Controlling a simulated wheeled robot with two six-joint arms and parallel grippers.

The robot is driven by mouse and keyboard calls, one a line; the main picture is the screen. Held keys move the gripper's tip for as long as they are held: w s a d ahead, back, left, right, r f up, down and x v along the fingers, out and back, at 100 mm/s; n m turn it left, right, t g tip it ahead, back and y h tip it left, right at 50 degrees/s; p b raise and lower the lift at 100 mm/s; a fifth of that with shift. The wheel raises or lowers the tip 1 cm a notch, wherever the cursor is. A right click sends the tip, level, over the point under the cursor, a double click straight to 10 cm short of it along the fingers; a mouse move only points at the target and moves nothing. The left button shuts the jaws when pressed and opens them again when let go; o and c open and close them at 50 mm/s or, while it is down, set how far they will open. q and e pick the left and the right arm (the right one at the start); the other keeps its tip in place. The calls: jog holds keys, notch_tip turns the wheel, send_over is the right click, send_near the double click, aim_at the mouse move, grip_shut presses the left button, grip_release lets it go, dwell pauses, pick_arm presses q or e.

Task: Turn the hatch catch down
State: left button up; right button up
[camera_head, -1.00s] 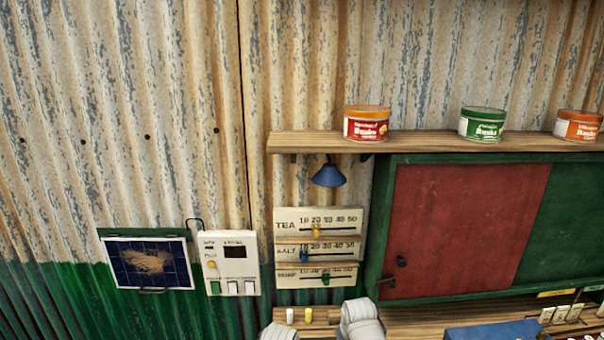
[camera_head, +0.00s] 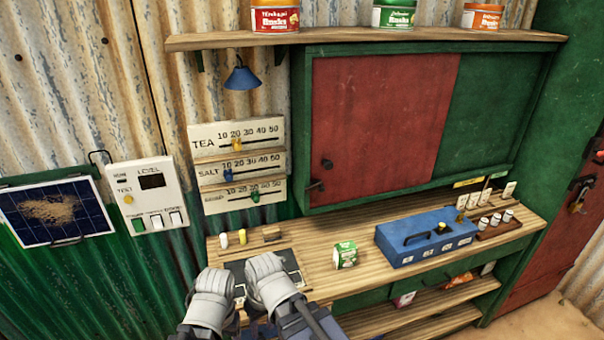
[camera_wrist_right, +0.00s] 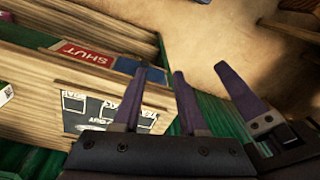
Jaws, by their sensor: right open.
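The hatch is a red panel (camera_head: 375,130) in a green frame, beside a green panel. A small dark lever (camera_head: 316,186), apparently the catch, sits at its lower left edge and looks roughly level. A round dark knob (camera_head: 327,163) is just above it. My right gripper (camera_head: 268,282) is low over the counter, below and left of the lever, clear of it. My left gripper (camera_head: 210,300) is beside it. In the right wrist view, my right gripper (camera_wrist_right: 160,71) is open with nothing between its fingers.
A wooden counter (camera_head: 400,220) runs below the hatch, with a blue box (camera_head: 427,237) and a green-white packet (camera_head: 345,254). Slider boards (camera_head: 238,137) and a blue lamp (camera_head: 242,75) are left of the hatch. A shelf (camera_head: 345,38) with tins is above.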

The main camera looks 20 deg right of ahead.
aim_at(323, 190)
jog(key=shift+o, duration=1)
jog(key=w+a+t+y+b, duration=0.1)
jog(key=w+t+y+b, duration=0.1)
jog(key=w, duration=0.6)
jog(key=shift+w+a+m+t+y, duration=0.25)
jog(key=shift+w+m+t+y, duration=0.2)
jog(key=shift+y, duration=0.65)
jog(key=w+d+r+m+t+y+b, duration=0.1)
jog(key=w+d+r+m+t+b, duration=0.15)
jog(key=w+d+r+t, duration=0.35)
jog(key=w+d+r+m+t+b, duration=0.2)
jog(key=w+d+r+m+t, duration=0.25)
jog(key=w+d, duration=0.4)
jog(key=w+d+r+m+t+h+b, duration=0.1)
jog(key=d+m+t+h, duration=0.15)
jog(key=d, duration=0.45)
jog(key=w+d+r+m+t+h, duration=0.1)
jog(key=d+r+m+t+h, duration=0.15)
jog(key=d, duration=0.45)
jog(key=shift+g+h, duration=0.3)
jog(key=shift+g, duration=0.2)
jog(key=shift+w+a+f, duration=0.1)
jog(key=shift+w+f, duration=0.05)
jog(key=shift+w, duration=1.9)
jog(key=shift+w+a+f, duration=0.1)
jog(key=shift+w+f, duration=0.05)
jog(key=shift+w, duration=1.85)
grip_shut()
